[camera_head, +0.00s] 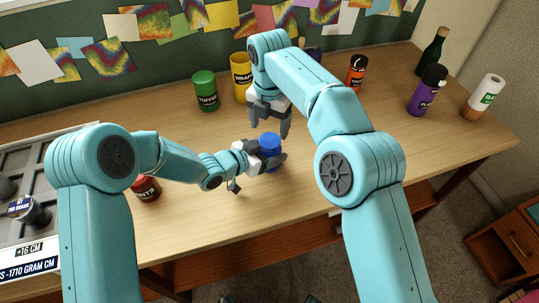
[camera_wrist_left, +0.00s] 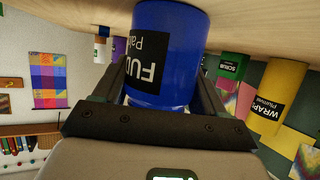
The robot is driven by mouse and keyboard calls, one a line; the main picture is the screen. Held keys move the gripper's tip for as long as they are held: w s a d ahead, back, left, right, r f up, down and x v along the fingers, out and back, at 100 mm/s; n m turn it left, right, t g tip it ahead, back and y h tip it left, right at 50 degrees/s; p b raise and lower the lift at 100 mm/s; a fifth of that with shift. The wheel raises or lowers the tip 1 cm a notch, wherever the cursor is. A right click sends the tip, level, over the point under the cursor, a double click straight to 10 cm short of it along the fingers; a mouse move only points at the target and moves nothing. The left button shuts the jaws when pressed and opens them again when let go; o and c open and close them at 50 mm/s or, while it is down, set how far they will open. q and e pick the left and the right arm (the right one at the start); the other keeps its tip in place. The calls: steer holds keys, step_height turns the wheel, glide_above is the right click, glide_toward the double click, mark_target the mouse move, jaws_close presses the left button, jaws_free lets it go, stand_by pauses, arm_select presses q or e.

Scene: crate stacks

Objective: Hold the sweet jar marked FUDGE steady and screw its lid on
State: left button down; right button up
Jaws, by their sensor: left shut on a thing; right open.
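The blue jar (camera_head: 270,141) stands on the wooden table in the head view. In the left wrist view the blue jar (camera_wrist_left: 184,45) appears upside down, with a dark label whose visible letters begin "FU". My left gripper (camera_head: 272,160) is shut around its side; the left wrist view shows a finger on each side of it. My right gripper (camera_head: 269,128) is open, pointing down just above and behind the jar top, apart from it as far as I can tell. The top looks plain blue; I cannot tell whether a separate lid sits on it.
A red jar (camera_head: 147,188) is left. The table front is clear.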

mark_target(270, 140)
steer(key=shift+f, duration=2.5)
steer(key=c, duration=0.9)
steer(key=m, duration=0.7)
steer(key=shift+c, duration=0.2)
steer(key=m, duration=0.6)
